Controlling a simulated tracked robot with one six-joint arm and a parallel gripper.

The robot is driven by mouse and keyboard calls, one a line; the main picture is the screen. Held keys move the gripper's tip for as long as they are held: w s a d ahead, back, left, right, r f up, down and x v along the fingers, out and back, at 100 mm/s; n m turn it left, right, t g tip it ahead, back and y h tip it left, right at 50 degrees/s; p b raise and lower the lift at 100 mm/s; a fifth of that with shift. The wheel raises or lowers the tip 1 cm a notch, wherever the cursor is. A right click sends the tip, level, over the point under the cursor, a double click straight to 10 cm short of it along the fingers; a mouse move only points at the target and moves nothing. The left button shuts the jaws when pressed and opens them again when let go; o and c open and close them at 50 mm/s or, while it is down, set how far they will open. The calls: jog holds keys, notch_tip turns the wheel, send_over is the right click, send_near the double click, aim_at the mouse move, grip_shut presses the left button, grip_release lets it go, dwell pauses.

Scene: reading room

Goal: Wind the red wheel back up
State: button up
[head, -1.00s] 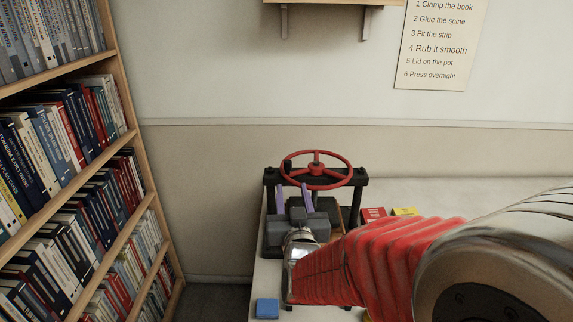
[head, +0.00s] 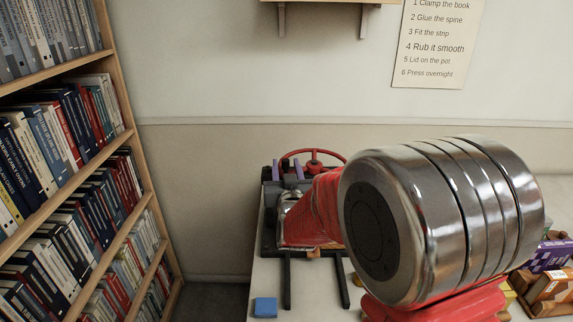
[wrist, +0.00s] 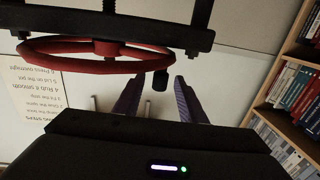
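The red wheel (head: 313,153) sits on top of the black press (head: 268,214) at the back left of the table. My arm hides much of the press and the wheel's right side. The wheel also fills the upper left of the wrist view (wrist: 62,45), where the picture is upside down. Its black knob (wrist: 160,80) shows there between my two purple fingertips. My gripper (wrist: 157,82) is open, with a gap on both sides of the knob. The fingers also show beside the wheel in the head view (head: 287,170).
A blue block (head: 265,308) lies at the table's front left edge. Boxes (head: 548,285) stand at the right. A bookshelf (head: 133,130) is on the left and a wall shelf (head: 325,1) above. A step list (head: 436,45) hangs on the wall.

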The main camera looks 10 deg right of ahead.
jog(key=shift+w+d, duration=0.1)
jog(key=shift+w, duration=0.85)
jog(key=shift+c, duration=0.6)
grip_shut()
jog(key=shift+d, duration=0.1)
